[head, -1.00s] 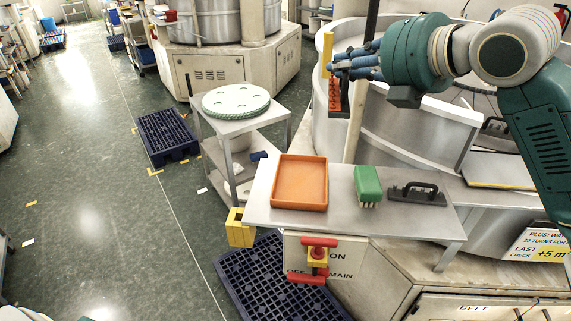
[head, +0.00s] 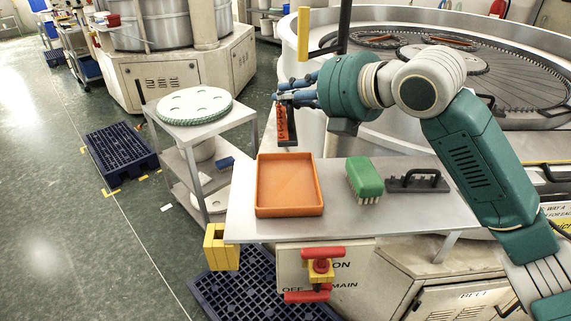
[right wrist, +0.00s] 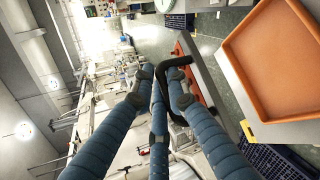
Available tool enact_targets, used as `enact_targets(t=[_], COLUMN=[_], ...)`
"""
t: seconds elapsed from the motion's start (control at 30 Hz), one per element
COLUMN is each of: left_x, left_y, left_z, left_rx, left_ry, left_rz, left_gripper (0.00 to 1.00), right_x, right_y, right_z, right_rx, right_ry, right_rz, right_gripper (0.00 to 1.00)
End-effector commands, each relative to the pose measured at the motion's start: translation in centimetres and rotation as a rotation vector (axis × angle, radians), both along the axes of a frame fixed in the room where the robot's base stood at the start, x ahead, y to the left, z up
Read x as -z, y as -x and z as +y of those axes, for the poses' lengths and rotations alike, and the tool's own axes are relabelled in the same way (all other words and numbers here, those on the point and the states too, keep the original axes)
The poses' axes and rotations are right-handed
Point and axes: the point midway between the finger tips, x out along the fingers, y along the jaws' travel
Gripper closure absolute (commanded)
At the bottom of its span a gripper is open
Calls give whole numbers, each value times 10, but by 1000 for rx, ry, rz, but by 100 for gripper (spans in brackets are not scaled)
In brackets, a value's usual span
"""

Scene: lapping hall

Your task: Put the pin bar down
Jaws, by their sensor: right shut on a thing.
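The pin bar (head: 282,124), an orange-red strip with a dark body, hangs upright from my right gripper (head: 290,92). In the head view it shows just above the back edge of the orange tray (head: 262,210), clear of the steel table (head: 340,222). In the right wrist view my right gripper (right wrist: 158,82) has its blue fingers closed around the black handle of the pin bar (right wrist: 198,72). The fingers hide part of the handle. The orange tray looks empty. My left gripper is not in view.
A green brush (head: 365,175) and a dark bar with an arched handle (head: 417,182) stand right of the tray. A yellow post (head: 303,30) rises behind the gripper. A red-handled switch (head: 318,268) and a yellow box (head: 221,247) are at the table's front.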

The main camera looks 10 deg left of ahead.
Motion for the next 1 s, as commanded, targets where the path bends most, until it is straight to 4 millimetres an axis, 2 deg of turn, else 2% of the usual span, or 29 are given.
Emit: enact_targets(t=[0.2, 0.4, 0.67, 0.8, 1.0], left_x=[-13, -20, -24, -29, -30], left_y=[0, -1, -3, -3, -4], left_z=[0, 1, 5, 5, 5], left_rx=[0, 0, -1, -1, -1], left_ry=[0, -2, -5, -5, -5], left_rz=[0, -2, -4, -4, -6], left_gripper=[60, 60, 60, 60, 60], right_x=[57, 99, 123, 143, 152], right_y=[1, 1, 1, 1, 0], right_z=[0, 0, 0, 0, 0], right_rx=[0, 0, 0, 0, 0], right_ry=[-4, -4, -4, -5, -4], right_rz=[5, 1, 0, 1, -5], right_gripper=[100, 100, 100, 100, 100])
